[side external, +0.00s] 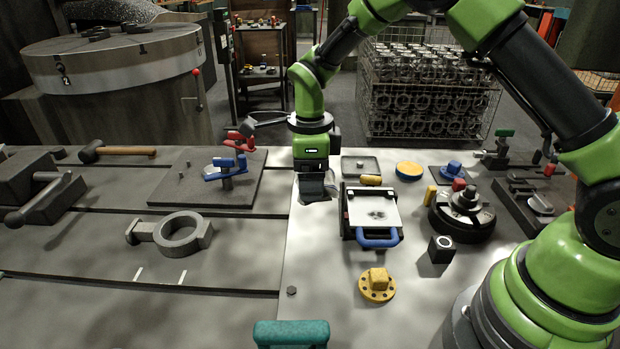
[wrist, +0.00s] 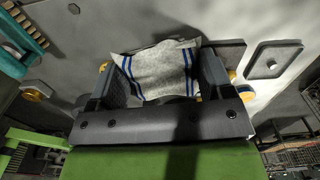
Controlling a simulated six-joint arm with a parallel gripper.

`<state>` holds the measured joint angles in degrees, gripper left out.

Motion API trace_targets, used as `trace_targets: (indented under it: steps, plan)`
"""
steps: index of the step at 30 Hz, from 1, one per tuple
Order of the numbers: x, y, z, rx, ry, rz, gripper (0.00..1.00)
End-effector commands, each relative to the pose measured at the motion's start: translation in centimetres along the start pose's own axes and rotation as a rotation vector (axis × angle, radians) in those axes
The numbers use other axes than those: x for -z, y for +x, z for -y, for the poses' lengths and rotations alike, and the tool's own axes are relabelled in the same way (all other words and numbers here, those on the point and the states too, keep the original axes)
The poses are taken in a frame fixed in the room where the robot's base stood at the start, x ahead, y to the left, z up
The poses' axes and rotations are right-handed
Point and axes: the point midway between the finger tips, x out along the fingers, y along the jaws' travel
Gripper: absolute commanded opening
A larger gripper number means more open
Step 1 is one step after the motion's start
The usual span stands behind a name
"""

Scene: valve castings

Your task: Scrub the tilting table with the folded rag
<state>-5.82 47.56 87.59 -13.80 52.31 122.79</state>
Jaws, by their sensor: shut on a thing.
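The tilting table (side external: 362,203) is a small stand with a white top, a dark smudge on it and a blue handle at its near side. My gripper (side external: 315,188) points down just left of it in the side view, low over the pale bench top and apart from the white plate. In the wrist view my gripper (wrist: 165,88) is shut on the folded rag (wrist: 158,66), a pale grey cloth with blue stripes between the two fingers. The rag's lower part is hidden by the gripper body. I cannot tell whether it touches the bench.
A grey tray (side external: 348,164) and an orange-blue disc (side external: 409,171) lie behind the table. A round black fixture (side external: 462,225) and a black block (side external: 441,250) stand right. A yellow flange (side external: 377,290) lies in front. A blue-handled clamp (side external: 226,170) stands left.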

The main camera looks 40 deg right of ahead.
Motion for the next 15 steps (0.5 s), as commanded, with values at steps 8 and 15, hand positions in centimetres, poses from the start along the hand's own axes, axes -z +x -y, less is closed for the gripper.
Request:
trace_targets:
  steps: [8, 15]
  plan:
    - [-0.1, -5.0, 0.1, 0.005, 0.0, 0.005, 0.55]
    - [2.7, -6.0, 1.0, -0.001, 0.168, -0.001, 0.55]
